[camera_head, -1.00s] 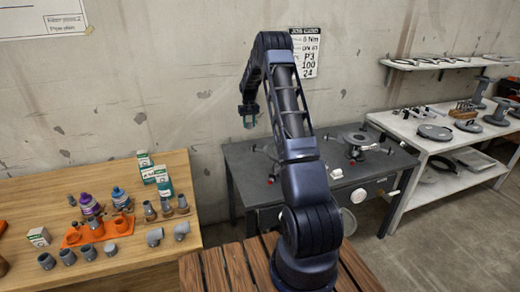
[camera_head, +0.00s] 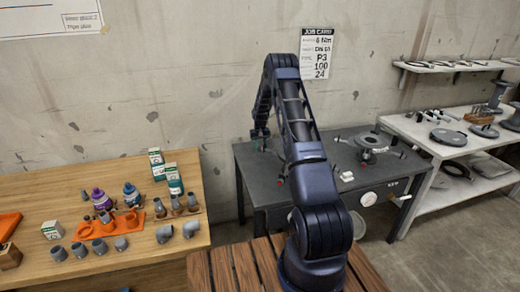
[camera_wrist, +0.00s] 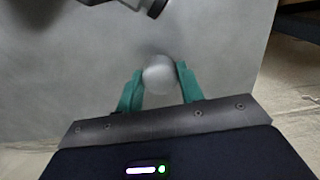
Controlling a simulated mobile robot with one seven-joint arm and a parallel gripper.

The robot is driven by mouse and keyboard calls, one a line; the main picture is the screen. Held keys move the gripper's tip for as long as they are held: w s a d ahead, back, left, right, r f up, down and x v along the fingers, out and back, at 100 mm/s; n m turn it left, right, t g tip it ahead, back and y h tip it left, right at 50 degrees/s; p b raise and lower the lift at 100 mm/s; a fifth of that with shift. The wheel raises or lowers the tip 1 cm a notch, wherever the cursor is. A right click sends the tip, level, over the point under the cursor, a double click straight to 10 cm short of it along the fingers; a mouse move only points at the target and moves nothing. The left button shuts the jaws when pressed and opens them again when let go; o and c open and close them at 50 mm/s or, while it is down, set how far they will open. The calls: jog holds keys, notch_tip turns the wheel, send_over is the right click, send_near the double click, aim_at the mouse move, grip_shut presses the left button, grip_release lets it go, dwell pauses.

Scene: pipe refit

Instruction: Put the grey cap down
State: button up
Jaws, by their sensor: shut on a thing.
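The grey cap (camera_wrist: 160,76) shows in the wrist view as a round, pale grey piece between the two green fingers of my gripper (camera_wrist: 158,85). The fingers are shut on it from both sides. In the head view my gripper (camera_head: 260,136) hangs low at the left part of the dark grey table (camera_head: 247,168). The cap cannot be made out there. I cannot tell whether the cap touches the table top.
A dark fixture (camera_wrist: 125,5) lies close beyond the cap in the wrist view. A round flange fixture (camera_head: 368,145) and a white block (camera_head: 346,176) are on the dark table. A wooden bench (camera_head: 130,252) with fittings and bottles stands left. White shelving (camera_head: 425,128) stands right.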

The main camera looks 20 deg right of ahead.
jog(key=shift+f, duration=0.75)
jog(key=shift+f, duration=0.2)
jog(key=o, duration=0.9)
jog(key=shift+o, duration=0.2)
jog(key=shift+r, duration=0.1)
